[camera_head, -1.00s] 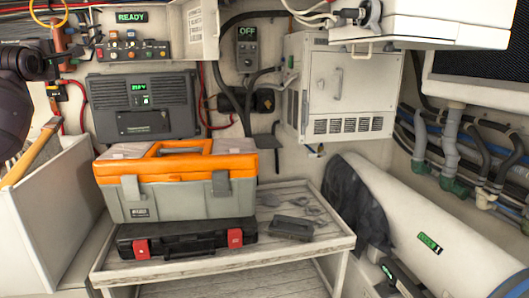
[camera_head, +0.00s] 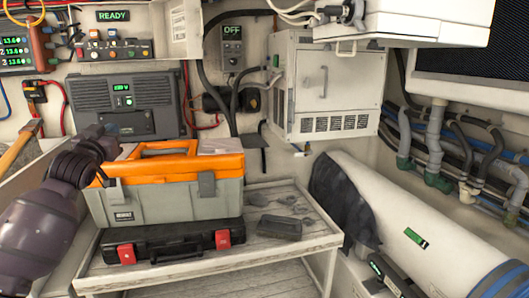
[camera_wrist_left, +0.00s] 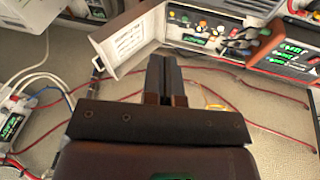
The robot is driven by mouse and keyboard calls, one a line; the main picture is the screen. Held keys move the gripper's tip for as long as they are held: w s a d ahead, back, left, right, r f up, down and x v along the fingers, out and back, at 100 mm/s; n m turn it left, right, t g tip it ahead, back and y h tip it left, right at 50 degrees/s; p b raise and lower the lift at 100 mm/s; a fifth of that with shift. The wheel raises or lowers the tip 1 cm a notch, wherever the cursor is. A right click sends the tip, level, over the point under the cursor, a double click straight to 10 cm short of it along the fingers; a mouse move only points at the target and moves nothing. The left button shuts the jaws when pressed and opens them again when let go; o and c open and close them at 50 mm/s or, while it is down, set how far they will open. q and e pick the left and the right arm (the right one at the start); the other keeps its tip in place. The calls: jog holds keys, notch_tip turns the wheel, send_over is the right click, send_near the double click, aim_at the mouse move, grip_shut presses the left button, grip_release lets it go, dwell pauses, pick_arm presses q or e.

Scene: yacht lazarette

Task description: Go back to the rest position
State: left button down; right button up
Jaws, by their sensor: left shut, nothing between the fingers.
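My left arm comes in from the left in the head view. Its dark gripper (camera_head: 103,148) is up at the left end of the orange-lidded toolbox (camera_head: 170,200), covering part of it; I cannot tell if they touch. In the left wrist view the two fingers of the left gripper (camera_wrist_left: 165,65) are together, with nothing between them. Behind them in that view is a wall panel with an open white cover (camera_wrist_left: 125,40) and several red wires. My right gripper is in neither view.
A white cabinet (camera_head: 328,85) hangs on the wall, and a large white cylinder (camera_head: 420,215) lies at the right. The bench's right part holds small items.

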pick_arm(q)
jog(key=s+d+f+m+g+h, duration=0.1)
jog(key=s+d+f, duration=0.3)
jog(key=f, duration=0.6)
jog(key=s+d+f+m+g, duration=0.1)
jog(key=s+d+f, duration=0.1)
jog(key=s+f, duration=0.6)
jog(key=s+d+f+m+g+h, duration=0.1)
jog(key=s+d+f, duration=0.25)
jog(key=f, duration=0.85)
jog(key=s+d+f+n+g+y, duration=0.1)
jog(key=s+f+g, duration=0.2)
jog(key=s+f, duration=0.7)
jog(key=s+d+f+n+g, duration=0.1)
jog(key=s+f+n+g, duration=0.1)
jog(key=s+f, duration=0.9)
jog(key=s+b, duration=0.1)
jog(key=s, duration=0.4)
jog(key=shift+d+g+y, duration=0.2)
jog(key=shift+g+y, duration=0.2)
jog(key=shift+f, duration=0.1)
